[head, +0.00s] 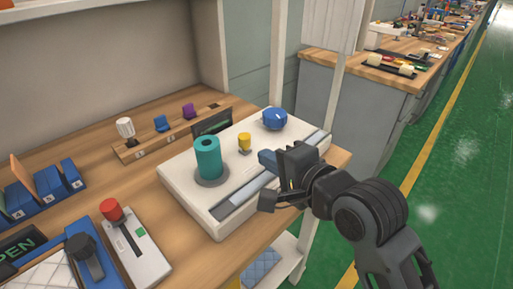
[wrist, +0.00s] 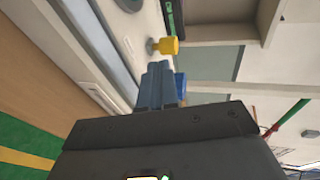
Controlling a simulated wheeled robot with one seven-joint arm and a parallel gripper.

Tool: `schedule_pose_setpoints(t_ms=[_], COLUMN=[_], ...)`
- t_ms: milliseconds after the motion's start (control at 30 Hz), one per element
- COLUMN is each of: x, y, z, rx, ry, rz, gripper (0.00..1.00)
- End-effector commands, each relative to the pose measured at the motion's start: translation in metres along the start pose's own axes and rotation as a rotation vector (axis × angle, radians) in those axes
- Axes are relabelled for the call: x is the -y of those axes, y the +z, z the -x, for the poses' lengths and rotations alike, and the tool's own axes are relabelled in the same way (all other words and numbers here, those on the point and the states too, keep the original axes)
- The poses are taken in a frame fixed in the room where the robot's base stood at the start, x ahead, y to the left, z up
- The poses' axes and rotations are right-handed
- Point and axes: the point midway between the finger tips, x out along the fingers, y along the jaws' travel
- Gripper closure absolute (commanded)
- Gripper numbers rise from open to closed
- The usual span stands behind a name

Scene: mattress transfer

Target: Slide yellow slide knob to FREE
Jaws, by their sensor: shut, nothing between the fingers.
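The yellow slide knob (head: 244,142) stands upright on top of the white box (head: 194,206), between the teal cylinder and the blue knob. It also shows in the wrist view (wrist: 167,46), just beyond the fingertips. My gripper (head: 266,158) has blue fingers that are closed together and empty. The fingers are over the box's front part, to the right of the yellow knob in the head view, and a gap seems to remain between them. In the wrist view the closed fingers (wrist: 155,75) point toward the knob. Any FREE marking is too small to read.
A teal cylinder (head: 208,157) and a blue knob (head: 274,119) stand on the box. A grey slotted strip (head: 243,190) runs along its front. A red-knobbed unit (head: 113,211) and a holder with a white knob (head: 125,127) sit on the wooden bench. The floor at right is clear.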

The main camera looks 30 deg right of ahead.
Motion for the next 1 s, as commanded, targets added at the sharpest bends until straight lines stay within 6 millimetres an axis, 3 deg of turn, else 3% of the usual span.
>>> schedule_pose_setpoints(t_ms=[100,300,767,1000], x=[0.006,0.011,0.012,0.023], y=[0.001,0.000,0.000,0.006], z=[-0.020,-0.040,-0.046,-0.075], rx=[0.001,0.000,0.000,0.001], ry=[-0.003,-0.002,-0.001,-0.002], rz=[0.000,0.000,0.000,-0.002], gripper=[1.00,1.00,1.00,1.00])
